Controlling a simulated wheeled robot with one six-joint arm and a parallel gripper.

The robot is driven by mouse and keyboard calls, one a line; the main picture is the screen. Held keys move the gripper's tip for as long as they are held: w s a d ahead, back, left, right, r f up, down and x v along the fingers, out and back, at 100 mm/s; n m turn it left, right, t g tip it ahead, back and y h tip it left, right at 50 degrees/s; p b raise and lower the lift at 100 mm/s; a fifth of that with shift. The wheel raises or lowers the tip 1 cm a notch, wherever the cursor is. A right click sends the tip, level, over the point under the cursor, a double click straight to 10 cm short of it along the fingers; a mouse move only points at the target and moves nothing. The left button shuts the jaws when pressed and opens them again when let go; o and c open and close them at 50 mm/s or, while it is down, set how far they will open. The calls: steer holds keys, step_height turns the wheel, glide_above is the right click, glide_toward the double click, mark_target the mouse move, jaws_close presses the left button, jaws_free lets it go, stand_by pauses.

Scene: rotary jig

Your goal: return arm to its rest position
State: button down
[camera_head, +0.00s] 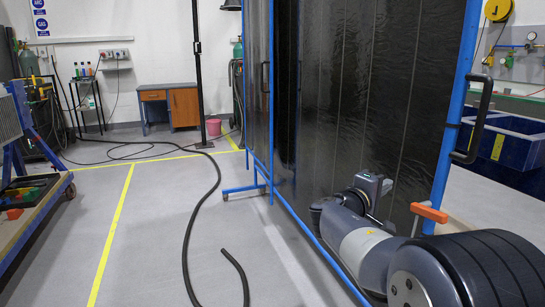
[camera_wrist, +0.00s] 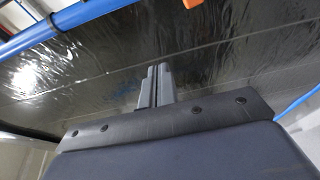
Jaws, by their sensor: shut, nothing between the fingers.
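My arm (camera_head: 370,245) reaches in from the lower right in the head view, in front of a dark curtain screen (camera_head: 340,90) with a blue frame. In the wrist view my gripper (camera_wrist: 155,86) shows two grey fingers side by side, shut and empty. The dark curtain fills much of the background behind the fingers. A blue frame tube (camera_wrist: 60,22) crosses the upper left of that view.
An orange handle (camera_head: 429,212) sits on the blue frame close to my arm. A black hose (camera_head: 190,235) lies across the grey floor. A workbench (camera_head: 38,215) stands at left, a wooden desk (camera_head: 170,100) at the back. The floor between the bench and the screen is otherwise largely open.

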steer(key=shift+v, duration=1.95)
